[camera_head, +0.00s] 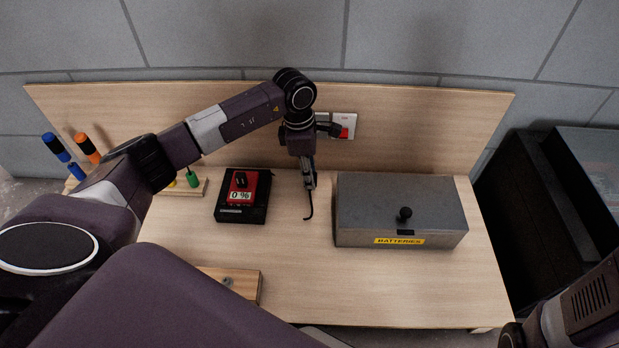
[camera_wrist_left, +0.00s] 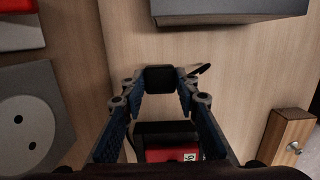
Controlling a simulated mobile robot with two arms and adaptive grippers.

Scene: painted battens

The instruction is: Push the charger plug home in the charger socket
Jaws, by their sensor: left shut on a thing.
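My left gripper (camera_head: 311,186) points down over the bench, in front of the back board. Its fingers, in the left wrist view (camera_wrist_left: 158,82), are shut on the black charger plug (camera_wrist_left: 159,76). A short dark cord (camera_head: 308,212) hangs below the fingers. The charger socket (camera_wrist_left: 24,128) shows at the left of the wrist view: a grey plate with a pale round face and two dark holes. The plug is apart from it. In the head view the socket is mostly hidden behind my left wrist. My right gripper is out of view.
A red switch on a white plate (camera_head: 343,126) is on the back board. The charger box (camera_head: 241,196), reading 0 %, stands left of the gripper. A grey batteries box (camera_head: 400,205) stands right. Screwdrivers (camera_head: 72,160) stand at the left. The front middle of the bench is clear.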

